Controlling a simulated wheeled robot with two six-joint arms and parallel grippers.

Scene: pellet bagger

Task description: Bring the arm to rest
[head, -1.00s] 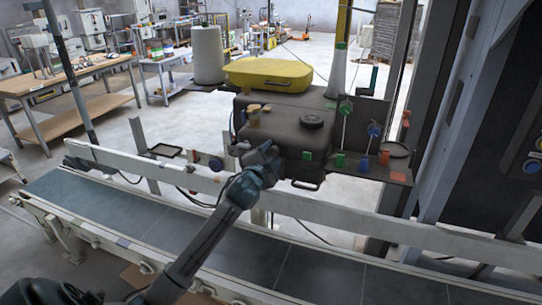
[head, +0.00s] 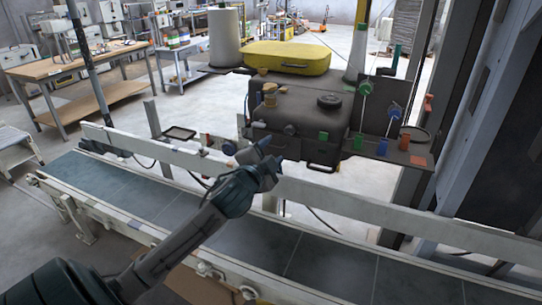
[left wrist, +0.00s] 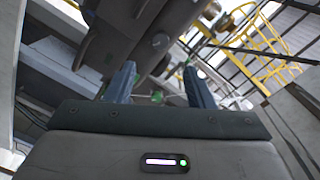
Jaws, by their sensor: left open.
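My left gripper (head: 268,158) is in the middle of the head view, in front of the dark machine body (head: 300,118) and over the conveyor rail. Its fingers are apart and nothing shows between them. In the left wrist view the two fingers of the left gripper (left wrist: 160,88) also stand apart and empty, with a dark machine part (left wrist: 130,35) beyond them. Whether the gripper touches the machine body I cannot tell for sure; a gap seems to show. My right gripper is not in view.
A dark conveyor belt (head: 325,262) with a pale side rail (head: 365,207) runs across under my arm. A yellow case (head: 286,57) and a white roll (head: 225,38) stand behind the machine body. Wooden workbenches (head: 75,60) are at the back left, with open floor between.

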